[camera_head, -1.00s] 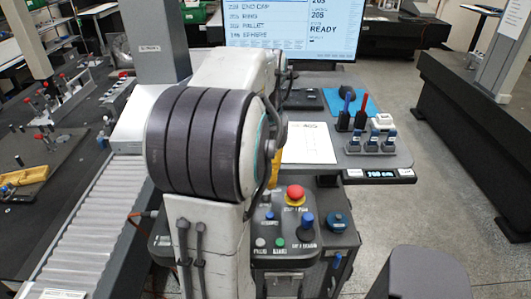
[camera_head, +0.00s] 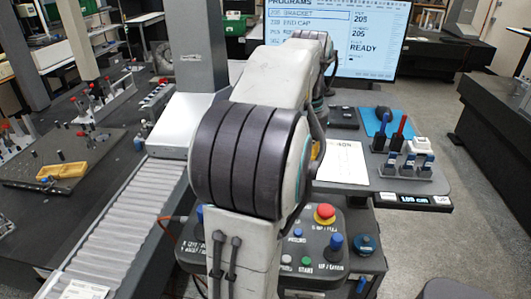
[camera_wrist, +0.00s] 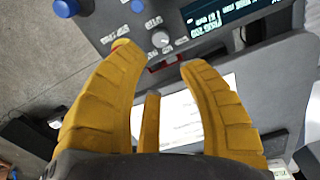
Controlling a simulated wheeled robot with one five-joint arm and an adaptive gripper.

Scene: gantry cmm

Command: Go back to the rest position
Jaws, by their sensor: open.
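My gripper (camera_wrist: 155,55) shows in the wrist view with its yellow fingers spread apart and nothing between them. It is over a grey panel (camera_wrist: 125,20) with a knob (camera_wrist: 160,39), a lit display (camera_wrist: 225,12) and blue knobs. A white sheet (camera_wrist: 185,120) shows below and between the fingers. In the head view my arm fills the middle and hides most of the gripper. The white sheet (camera_head: 341,162) also shows there, just right of my arm.
A control box with a red stop button (camera_head: 324,214) stands close at the right of my arm. A side table (camera_head: 425,180) holds blue and red-handled tools. A monitor (camera_head: 365,40) stands behind. A ribbed conveyor (camera_head: 125,225) runs at left.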

